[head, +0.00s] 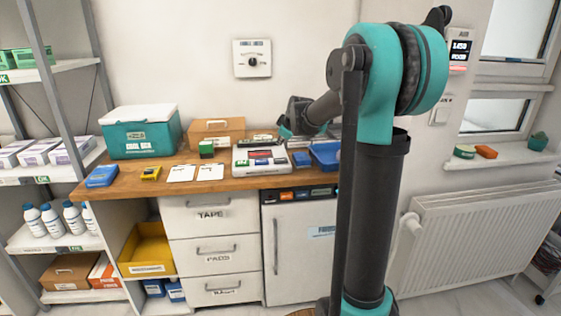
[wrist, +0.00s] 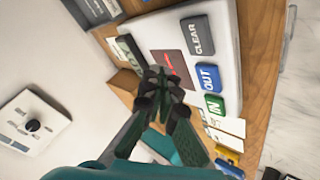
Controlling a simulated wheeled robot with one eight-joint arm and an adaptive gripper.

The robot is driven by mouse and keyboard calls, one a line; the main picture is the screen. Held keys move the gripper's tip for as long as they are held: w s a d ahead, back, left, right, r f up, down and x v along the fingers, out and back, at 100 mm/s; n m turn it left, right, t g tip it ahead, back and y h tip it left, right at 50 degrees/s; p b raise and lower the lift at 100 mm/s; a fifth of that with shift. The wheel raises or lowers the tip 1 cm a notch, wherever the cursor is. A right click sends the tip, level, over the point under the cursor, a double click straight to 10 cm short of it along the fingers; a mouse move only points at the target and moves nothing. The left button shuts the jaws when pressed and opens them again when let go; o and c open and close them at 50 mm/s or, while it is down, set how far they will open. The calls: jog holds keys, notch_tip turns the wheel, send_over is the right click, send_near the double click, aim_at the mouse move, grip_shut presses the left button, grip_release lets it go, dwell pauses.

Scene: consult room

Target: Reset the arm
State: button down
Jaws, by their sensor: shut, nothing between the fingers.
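My gripper (wrist: 166,92) is shut and empty in the wrist view, its dark green fingers meeting in front of a white panel (wrist: 222,28) with buttons marked CLEAR, OUT and IN. In the head view my arm rises tall in the foreground at right and its forearm reaches back over the wooden counter (head: 220,178). The gripper end there is small and partly hidden, just above and behind the white panel (head: 243,168). I cannot tell whether the fingers touch the panel.
A teal box (head: 140,138), a cardboard box (head: 217,131), a blue tray (head: 325,155) and white cards (head: 181,173) stand on the counter. Shelves (head: 50,175) are at left. A radiator (head: 470,240) is under the window at right. The wall above the counter has a dial box (head: 252,58).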

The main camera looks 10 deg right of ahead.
jog(key=shift+s, duration=0.1)
jog(key=s+d+f+m+g, duration=0.1)
jog(key=s+f+m, duration=0.2)
jog(key=s+f, duration=0.4)
jog(key=s+d+f+m+g+h, duration=0.1)
jog(key=s+f+m, duration=0.3)
jog(key=s, duration=1.6)
jog(key=s+d+f+m+g+h, duration=0.1)
jog(key=s+f+m, duration=0.3)
jog(key=s+f, duration=0.5)
jog(key=s+d+g, duration=0.1)
jog(key=s, duration=0.3)
jog(key=shift+s+f+g, duration=0.3)
jog(key=shift+f+g, duration=0.05)
jog(key=shift+g, duration=0.05)
